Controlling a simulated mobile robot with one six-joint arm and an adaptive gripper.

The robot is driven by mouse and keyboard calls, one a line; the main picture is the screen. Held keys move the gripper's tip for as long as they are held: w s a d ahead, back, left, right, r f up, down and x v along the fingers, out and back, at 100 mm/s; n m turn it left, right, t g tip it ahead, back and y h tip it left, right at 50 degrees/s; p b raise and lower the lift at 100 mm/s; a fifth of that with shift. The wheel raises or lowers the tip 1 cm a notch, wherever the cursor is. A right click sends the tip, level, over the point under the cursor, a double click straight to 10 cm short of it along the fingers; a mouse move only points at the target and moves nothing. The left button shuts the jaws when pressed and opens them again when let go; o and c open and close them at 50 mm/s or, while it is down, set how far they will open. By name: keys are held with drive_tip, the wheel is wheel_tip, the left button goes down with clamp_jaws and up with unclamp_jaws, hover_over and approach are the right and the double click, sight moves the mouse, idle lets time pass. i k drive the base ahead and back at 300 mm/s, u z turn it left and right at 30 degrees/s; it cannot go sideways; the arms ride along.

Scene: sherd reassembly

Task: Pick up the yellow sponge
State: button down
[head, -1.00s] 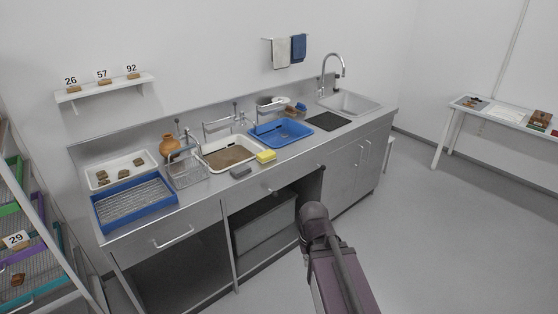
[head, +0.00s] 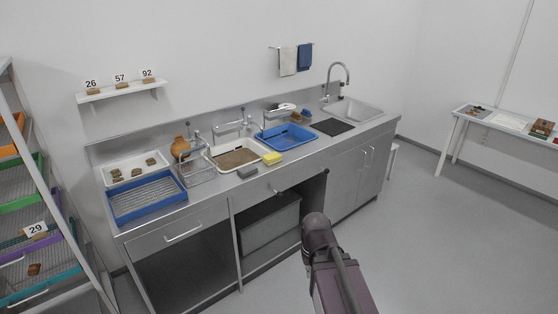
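The yellow sponge (head: 272,158) lies near the front edge of the steel counter. It is just in front of the gap between the white basin (head: 265,149) with brown contents and the blue basin (head: 310,145). A grey block (head: 247,172) lies to its left. My arm shows at the bottom right of the head view, in front of and below the counter, well apart from the sponge. My gripper is not in view.
A wire rack, a clay jug (head: 181,148), a white tray (head: 105,180) of sherds and a blue mesh tray (head: 184,196) crowd the counter's left. A black mat (head: 332,127) and sink (head: 352,110) are right. The floor (head: 440,220) at right is clear.

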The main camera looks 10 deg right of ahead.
sight(270, 159)
drive_tip(key=u, duration=0.1)
drive_tip(key=i, duration=0.95)
drive_tip(key=z, duration=0.05)
